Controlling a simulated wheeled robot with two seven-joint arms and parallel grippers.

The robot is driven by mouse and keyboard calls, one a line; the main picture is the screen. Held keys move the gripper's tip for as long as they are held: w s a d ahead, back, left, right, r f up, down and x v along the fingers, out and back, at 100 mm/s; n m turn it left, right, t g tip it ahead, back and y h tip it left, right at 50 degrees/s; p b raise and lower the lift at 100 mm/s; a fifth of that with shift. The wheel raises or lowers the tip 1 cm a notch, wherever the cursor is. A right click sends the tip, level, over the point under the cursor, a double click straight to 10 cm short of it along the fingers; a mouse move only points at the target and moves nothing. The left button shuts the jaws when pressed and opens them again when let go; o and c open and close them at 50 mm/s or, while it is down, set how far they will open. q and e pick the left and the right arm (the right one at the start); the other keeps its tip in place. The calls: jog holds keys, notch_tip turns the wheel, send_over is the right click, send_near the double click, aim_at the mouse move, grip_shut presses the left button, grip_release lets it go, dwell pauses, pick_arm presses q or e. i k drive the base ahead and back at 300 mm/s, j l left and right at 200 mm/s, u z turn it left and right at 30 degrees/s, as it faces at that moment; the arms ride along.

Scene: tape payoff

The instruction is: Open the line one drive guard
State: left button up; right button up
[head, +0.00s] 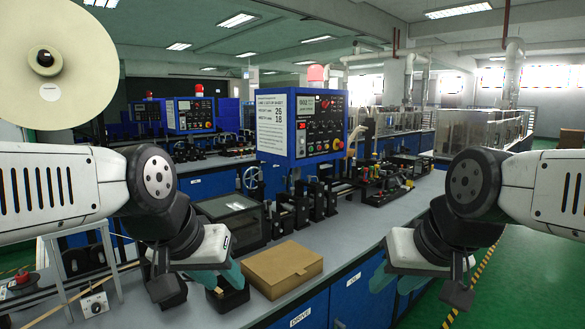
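A low dark box with a glassy lid (229,207) stands on the grey bench left of the middle. It may be the drive guard, but no label on it is readable; its lid looks down. A drawer front marked "DRIVE" (300,317) is below the bench edge. My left gripper (218,277) hangs near the bench's front edge, left of a tan box; its teal fingers are partly hidden but look apart. My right gripper (394,282) hangs in front of the bench, teal fingers apart and empty. Neither gripper touches the glassy-lidded box.
The tan box (282,268) lies on the bench between my grippers. A blue control panel (301,125) with a red beacon rises behind. Black stands and rollers (312,198) line the bench. A large cream reel (50,60) is at upper left. Green floor (520,270) is clear at right.

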aim_at(243, 216)
jog(key=i+l+u, duration=0.1)
jog(key=i+u, duration=0.3)
jog(key=i+l+u, duration=0.35)
jog(key=i, duration=0.15)
